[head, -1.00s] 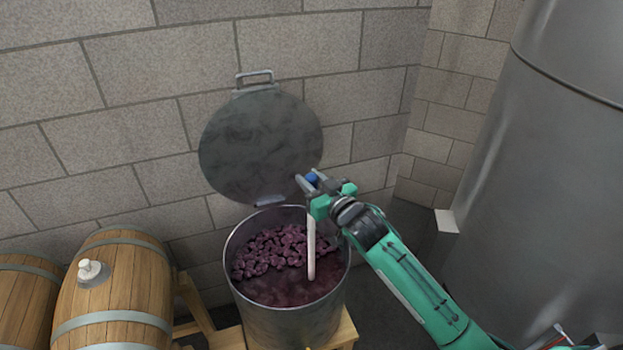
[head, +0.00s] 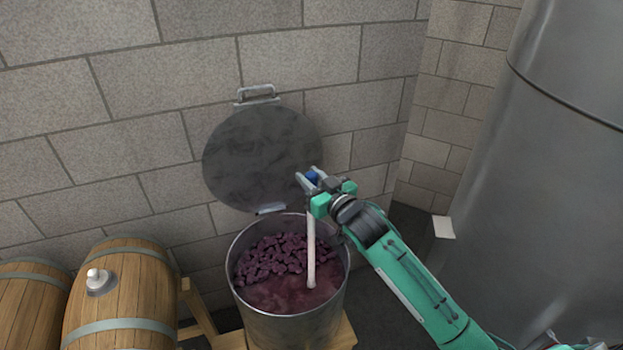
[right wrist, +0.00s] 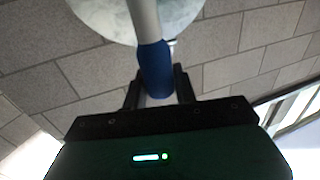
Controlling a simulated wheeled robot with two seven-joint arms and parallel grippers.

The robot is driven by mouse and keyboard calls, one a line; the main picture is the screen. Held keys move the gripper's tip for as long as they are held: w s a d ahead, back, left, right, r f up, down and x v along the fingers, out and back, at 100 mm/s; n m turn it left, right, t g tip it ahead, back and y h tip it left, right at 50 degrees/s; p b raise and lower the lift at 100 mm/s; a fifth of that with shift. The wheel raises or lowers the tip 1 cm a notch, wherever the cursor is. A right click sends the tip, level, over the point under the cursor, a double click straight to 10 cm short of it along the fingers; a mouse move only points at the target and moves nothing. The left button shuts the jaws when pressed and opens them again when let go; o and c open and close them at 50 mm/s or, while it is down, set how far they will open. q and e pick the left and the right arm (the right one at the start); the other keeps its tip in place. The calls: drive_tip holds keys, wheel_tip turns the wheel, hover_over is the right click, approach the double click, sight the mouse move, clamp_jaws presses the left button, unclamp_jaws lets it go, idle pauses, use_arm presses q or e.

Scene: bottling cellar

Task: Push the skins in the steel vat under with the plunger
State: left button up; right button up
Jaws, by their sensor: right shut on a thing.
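The open steel vat (head: 296,326) stands on a wooden stand. Dark purple skins (head: 268,258) float across its back and left part. Reddish liquid (head: 275,296) shows at the front and right. My right gripper (head: 314,181) is above the vat's right side, shut on the plunger's blue grip, which shows between the fingers in the right wrist view (right wrist: 155,70). The plunger's pale shaft (head: 311,250) runs down, nearly upright, into the liquid. Its lower end is hidden under the surface. My left gripper is not in view.
The vat's round lid (head: 262,155) stands open against the block wall behind. Wooden barrels (head: 125,295) lie at the left, one with a white bung (head: 97,277). A large steel tank (head: 540,190) fills the right side.

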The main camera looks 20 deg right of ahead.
wheel_tip(320, 180, up, 7)
drive_tip(key=p, duration=0.6)
drive_tip(key=shift+r, duration=0.2)
drive_tip(key=shift+f, duration=0.1)
